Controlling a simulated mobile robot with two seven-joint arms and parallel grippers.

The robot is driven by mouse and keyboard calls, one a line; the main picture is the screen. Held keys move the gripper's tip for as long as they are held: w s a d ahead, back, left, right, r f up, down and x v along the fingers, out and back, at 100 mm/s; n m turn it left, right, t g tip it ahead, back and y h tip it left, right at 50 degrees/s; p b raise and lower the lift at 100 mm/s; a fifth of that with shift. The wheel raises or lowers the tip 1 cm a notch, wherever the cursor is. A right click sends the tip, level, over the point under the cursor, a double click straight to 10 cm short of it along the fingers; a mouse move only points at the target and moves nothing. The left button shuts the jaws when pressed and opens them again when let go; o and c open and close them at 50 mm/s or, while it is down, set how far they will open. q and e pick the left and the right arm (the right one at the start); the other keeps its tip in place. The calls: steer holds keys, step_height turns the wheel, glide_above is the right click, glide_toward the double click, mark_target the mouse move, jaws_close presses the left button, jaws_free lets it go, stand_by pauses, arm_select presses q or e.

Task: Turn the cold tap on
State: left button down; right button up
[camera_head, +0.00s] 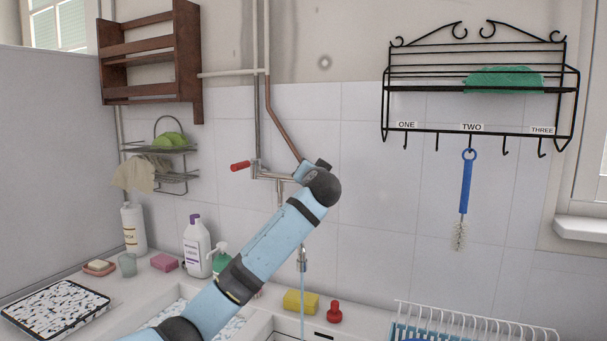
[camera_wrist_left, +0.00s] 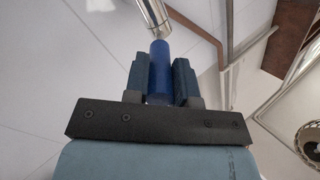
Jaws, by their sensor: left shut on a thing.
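The wall tap (camera_head: 268,175) has a red handle (camera_head: 240,166) on its left end. In the left wrist view, a blue handle (camera_wrist_left: 160,62) on a chrome stem (camera_wrist_left: 153,16) is between the two fingers of my left gripper (camera_wrist_left: 160,85). The gripper is shut on it. In the head view my left gripper (camera_head: 311,168) is at the tap's right end, and my wrist hides the blue handle there. A thin pale-blue stream (camera_head: 302,300) runs down below the spout end (camera_head: 302,260). My right gripper is not in view.
A black wire rack (camera_head: 480,88) with a hanging blue brush (camera_head: 466,185) is on the wall at right. A yellow sponge (camera_head: 300,301), a red stopper (camera_head: 334,312) and a white dish rack (camera_head: 475,325) are by the sink. Bottles (camera_head: 196,245) stand at left.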

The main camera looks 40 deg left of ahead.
arm_select(q)
steer(key=shift+w+d+n+g+y, duration=0.3)
steer(key=shift+n+g+y, duration=0.2)
steer(key=shift+g, duration=0.1)
steer(key=c, duration=0.9)
jaws_free()
steer(key=shift+c, duration=0.2)
steer(key=b+v, duration=0.1)
steer(key=v, duration=1.2)
steer(key=shift+s+d+b, duration=0.25)
steer(key=shift+d+b, duration=0.05)
steer(key=shift+b, duration=0.05)
